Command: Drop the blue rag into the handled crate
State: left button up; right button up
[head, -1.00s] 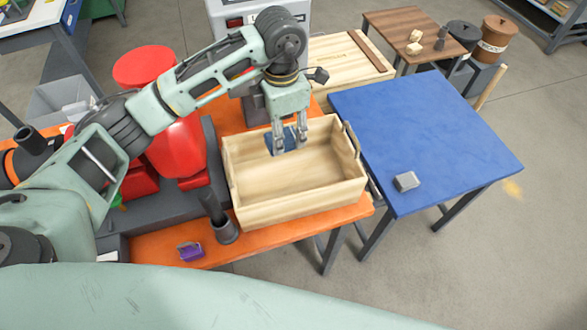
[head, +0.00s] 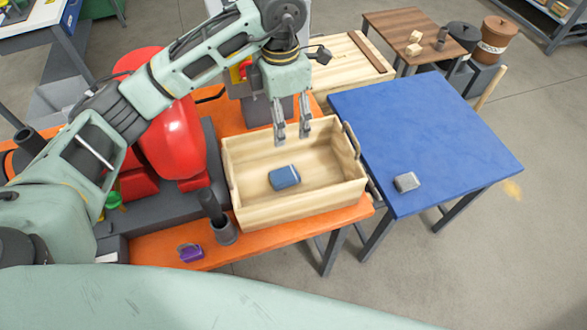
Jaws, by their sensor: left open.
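The handled crate (head: 297,204) is a light wooden box with a handle at each end, standing on an orange bench in the head view. The blue rag (head: 285,177), a small folded blue block, lies on the crate's floor, left of the middle. My left gripper (head: 292,138) is above the crate's back part, pointing down, open and empty. It is apart from the rag. My right gripper is not in view.
A red pump (head: 176,140) stands left of the crate, with a dark upright pipe (head: 211,207) by its front left corner. A purple item (head: 190,252) lies on the orange bench (head: 290,233). A blue table (head: 425,130) with a grey block (head: 406,182) stands right.

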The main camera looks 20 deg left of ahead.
pick_arm(q)
notch_tip(320, 180, up, 7)
dwell(0.3)
jog(key=shift+s, duration=0.1)
dwell(0.4)
